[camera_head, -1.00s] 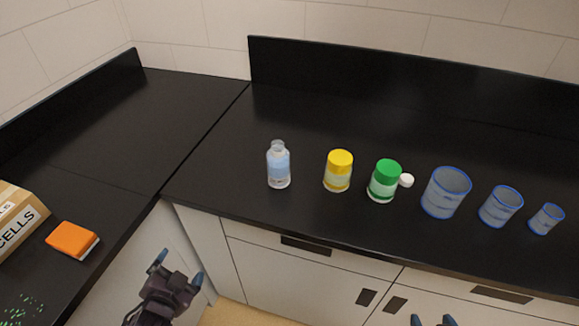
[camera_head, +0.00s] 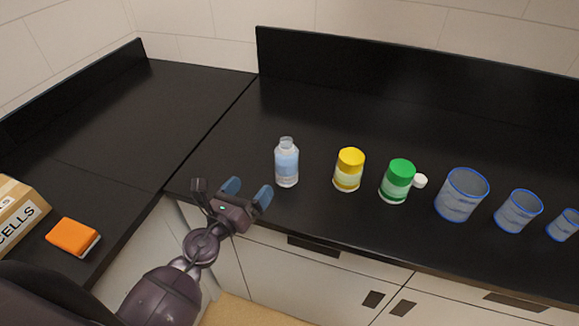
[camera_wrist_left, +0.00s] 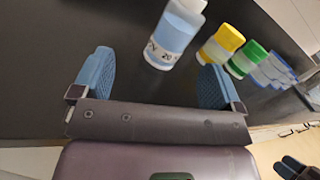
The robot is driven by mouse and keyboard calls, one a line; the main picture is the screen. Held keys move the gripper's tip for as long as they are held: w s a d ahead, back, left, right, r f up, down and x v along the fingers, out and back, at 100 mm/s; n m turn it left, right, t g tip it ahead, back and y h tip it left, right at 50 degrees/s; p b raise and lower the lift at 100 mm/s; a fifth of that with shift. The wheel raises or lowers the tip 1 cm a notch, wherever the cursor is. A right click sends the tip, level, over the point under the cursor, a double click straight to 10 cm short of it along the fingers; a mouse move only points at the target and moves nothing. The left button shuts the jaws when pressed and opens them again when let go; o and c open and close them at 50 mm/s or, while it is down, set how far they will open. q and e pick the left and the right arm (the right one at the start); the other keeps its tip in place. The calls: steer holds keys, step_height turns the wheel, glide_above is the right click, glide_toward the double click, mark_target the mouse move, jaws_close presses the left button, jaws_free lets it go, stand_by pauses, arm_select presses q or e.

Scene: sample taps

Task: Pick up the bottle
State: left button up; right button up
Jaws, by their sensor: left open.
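The bottle (camera_head: 287,165) is clear with a pale blue label and stands upright on the black counter. My left gripper (camera_head: 249,188) is open and empty at the counter's front edge, in front and to the left of the bottle, its blue fingers pointing toward the counter. In the left wrist view the bottle (camera_wrist_left: 174,35) shows beyond the fingertips, between them but nearer the right one, with its top cut off by the frame. Nothing is between the fingers. My right gripper (camera_wrist_left: 292,167) shows small at the lower right of the wrist view, its opening unclear.
A yellow-lidded jar (camera_head: 349,170), a green-lidded jar (camera_head: 397,181) with a small white cap (camera_head: 420,181), and blue-rimmed beakers (camera_head: 461,195) stand right of the bottle. An orange box (camera_head: 73,237) and a cardboard box (camera_head: 22,214) lie at left. The counter behind the bottle is clear.

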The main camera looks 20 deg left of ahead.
mark_target(278, 171)
arm_select(q)
steer(key=m, duration=0.2)
steer(key=w+d+f+m+g+h, duration=0.1)
steer(key=shift+d+m, duration=0.25)
steer(key=shift+m, duration=0.15)
steer(key=shift+w+d, duration=0.1)
steer(key=shift+w, duration=0.1)
steer(key=x, duration=0.5)
steer(key=shift+w+d, duration=0.1)
steer(key=shift+d, duration=0.1)
steer(key=shift+d+r+p+x, duration=0.1)
steer(key=shift+d+p+x, duration=0.05)
steer(key=shift+x, duration=1.15)
steer(key=shift+d+r+p+x, duration=0.1)
steer(key=shift+d+p+x, duration=0.1)
steer(key=shift+x, duration=1.05)
steer(key=c, duration=1.2)
steer(key=shift+r, duration=0.1)
